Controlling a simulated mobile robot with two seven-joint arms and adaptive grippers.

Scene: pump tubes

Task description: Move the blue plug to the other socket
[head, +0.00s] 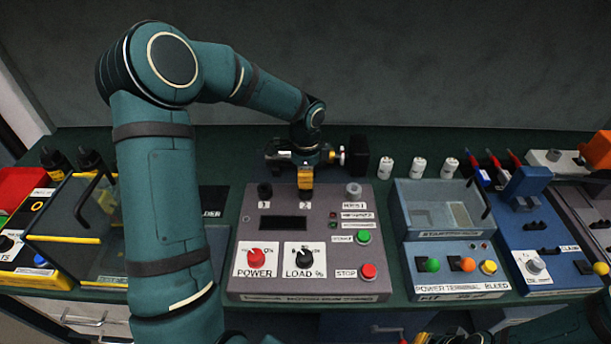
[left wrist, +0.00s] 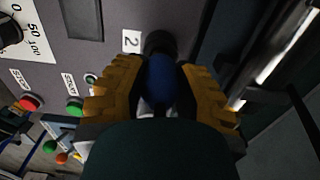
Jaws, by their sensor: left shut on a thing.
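In the head view my left gripper (head: 305,180) points down at the back of the grey pump console (head: 325,272), over the spot labelled 2. In the left wrist view its yellow fingers are shut on the blue plug (left wrist: 161,78). The plug's end meets a dark round socket (left wrist: 160,42) beside the label 2; I cannot tell whether it is fully seated. The black socket 1 (head: 265,190) stands to the left and looks empty. My right gripper (head: 424,338) shows only in part at the bottom edge; its jaws are unclear.
A clear-walled box (head: 75,252) stands left of the console. A blue power terminal with a tray (head: 458,283) stands close on the right, with a blue clamp unit (head: 545,245) beyond. Several white bottles (head: 418,167) stand behind. A grey knob (head: 353,190) rises from the console's back right.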

